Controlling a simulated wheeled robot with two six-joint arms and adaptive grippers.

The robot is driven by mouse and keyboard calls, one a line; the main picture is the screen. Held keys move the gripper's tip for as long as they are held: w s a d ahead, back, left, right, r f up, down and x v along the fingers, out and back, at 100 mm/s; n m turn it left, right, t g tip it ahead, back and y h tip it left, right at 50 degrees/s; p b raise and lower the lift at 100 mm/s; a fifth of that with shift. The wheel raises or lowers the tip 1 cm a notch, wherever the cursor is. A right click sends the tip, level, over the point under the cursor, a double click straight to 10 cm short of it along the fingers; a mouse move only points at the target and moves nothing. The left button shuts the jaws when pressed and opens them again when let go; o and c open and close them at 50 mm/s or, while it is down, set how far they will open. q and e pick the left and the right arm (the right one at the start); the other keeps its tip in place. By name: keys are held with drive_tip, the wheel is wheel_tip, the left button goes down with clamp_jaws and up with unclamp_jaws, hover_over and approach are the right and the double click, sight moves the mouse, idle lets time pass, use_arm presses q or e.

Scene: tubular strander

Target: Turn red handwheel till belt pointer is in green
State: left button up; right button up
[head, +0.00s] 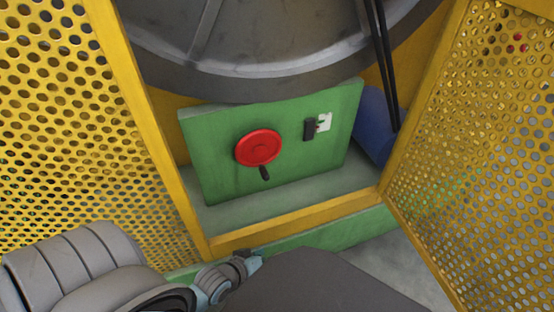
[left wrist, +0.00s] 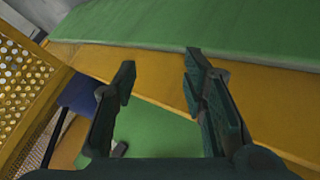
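The red handwheel (head: 257,147) is on the front of a green panel (head: 225,180). Its dark handle (head: 265,173) sticks out at the wheel's lower edge. To its right are a black block (head: 310,130) and a small white scale plate (head: 325,122) with small red and dark marks. The pointer's position is too small to read. My left gripper (head: 250,262) is below the wheel, in front of the yellow sill and apart from the wheel. The left wrist view shows its two fingers (left wrist: 158,75) apart with nothing between them. My right gripper is out of view.
Perforated yellow guard doors stand at the left (head: 60,110) and right (head: 480,150) of the opening. A yellow sill (head: 300,222) crosses its bottom. A large grey wheel (head: 270,60) hangs above the panel. Black belts (head: 383,60) and a blue motor (head: 374,125) are at the right.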

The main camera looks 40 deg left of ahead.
use_arm(q)
drive_tip(key=w+a+r+n+t, duration=0.3)
drive_tip(key=r+n, duration=0.1)
drive_tip(key=n+t+y+p, duration=0.2)
drive_tip(key=n+t+y, duration=0.25)
drive_tip(key=n, duration=0.45)
approach(264, 174)
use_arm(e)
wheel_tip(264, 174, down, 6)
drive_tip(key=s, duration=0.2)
use_arm(q)
drive_tip(key=shift+t, duration=0.35)
drive_tip(key=w+b, duration=0.1)
drive_tip(key=w, duration=0.2)
drive_tip(key=w+a+f+b, duration=0.1)
drive_tip(key=w+b, duration=0.1)
drive_tip(key=w, duration=0.1)
drive_tip(key=w+a+b, duration=0.1)
drive_tip(key=w, duration=0.3)
drive_tip(key=shift+a+f+b, duration=0.2)
drive_tip(key=shift+f+b, duration=0.15)
drive_tip(key=shift+f, duration=0.05)
drive_tip(key=shift+w+r, duration=0.1)
drive_tip(key=shift+w, duration=0.3)
clamp_jaws()
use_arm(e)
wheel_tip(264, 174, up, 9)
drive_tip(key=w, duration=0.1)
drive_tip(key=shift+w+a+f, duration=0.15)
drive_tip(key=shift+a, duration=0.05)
